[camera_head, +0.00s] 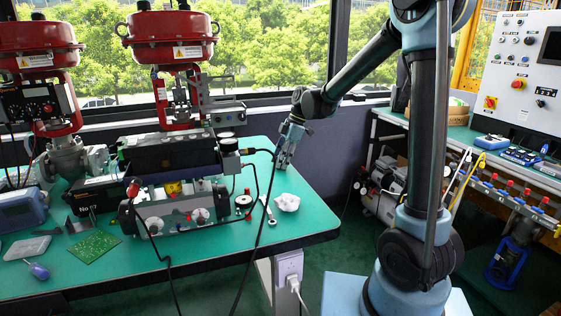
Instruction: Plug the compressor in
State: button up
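The compressor (383,196) is a pale tank unit with dark parts on the floor, under the right-hand bench and partly hidden by my arm. A thin dark cord near it runs down to the floor; I cannot make out its end. A pale outlet box (289,265) is on the front leg of the green table, with a white plug (293,284) and white cable at its lower part. My gripper (284,164) points down over the right part of the green table. Its fingers are too small to tell whether they are open or hold anything.
The green table (325,222) carries red valve actuators (170,38), a black positioner device (170,155), a wrench (268,210) and crumpled white material (287,202). Black cables hang over its front edge. A control panel (520,75) stands on the right bench.

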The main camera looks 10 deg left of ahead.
jog(key=shift+o, duration=0.7)
grip_shut()
jog(key=shift+r, duration=0.4)
jog(key=shift+w+r, duration=0.1)
jog(key=shift+r, duration=0.65)
dwell(0.3)
jog(key=shift+r, duration=1.8)
